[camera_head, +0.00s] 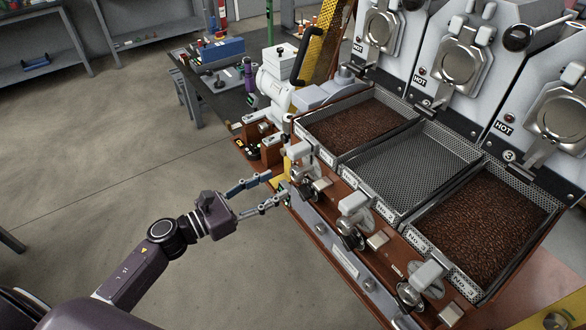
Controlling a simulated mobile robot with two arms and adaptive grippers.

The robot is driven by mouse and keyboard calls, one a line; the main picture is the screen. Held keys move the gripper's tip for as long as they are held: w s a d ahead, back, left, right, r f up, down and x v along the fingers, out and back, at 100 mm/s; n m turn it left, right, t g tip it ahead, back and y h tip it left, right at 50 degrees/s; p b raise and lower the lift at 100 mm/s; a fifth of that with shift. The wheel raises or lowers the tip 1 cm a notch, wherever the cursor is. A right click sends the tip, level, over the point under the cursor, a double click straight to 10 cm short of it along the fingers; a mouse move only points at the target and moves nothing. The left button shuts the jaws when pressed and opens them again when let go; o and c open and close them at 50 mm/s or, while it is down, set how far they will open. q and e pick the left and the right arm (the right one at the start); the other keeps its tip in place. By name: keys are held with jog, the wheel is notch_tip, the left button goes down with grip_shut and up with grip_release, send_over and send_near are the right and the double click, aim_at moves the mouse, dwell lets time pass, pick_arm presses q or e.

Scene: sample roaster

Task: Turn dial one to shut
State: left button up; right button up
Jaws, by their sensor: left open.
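The sample roaster's front rail carries a row of dials with pale handles. Dial one (307,181) is the one below the first tray, nearest my left gripper. Dial two (351,222) and dial three (413,286) follow down to the right. My left gripper (276,186) is open and empty. Its two fingers point right, their tips just left of dial one, seemingly apart from it. I cannot tell the depth gap or dial one's exact setting. My right gripper is out of view.
Behind the dials sit the first tray (304,130) and third tray (490,285), both with brown beans, and an empty mesh middle tray (415,160). Roaster fronts marked HOT rise behind. A dark workbench (225,100) stands at the back. The floor (90,160) at left is clear.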

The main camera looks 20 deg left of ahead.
aim_at(293, 176)
pick_arm(q)
jog(key=p+x, duration=0.1)
jog(key=x, duration=0.4)
jog(key=shift+w+d+r+p, duration=0.1)
jog(key=shift+w+p, duration=0.05)
jog(key=shift+p, duration=0.2)
jog(key=shift+w+d, duration=0.3)
jog(key=shift+w, duration=0.05)
jog(key=c, duration=1.2)
jog(key=shift+o, duration=0.2)
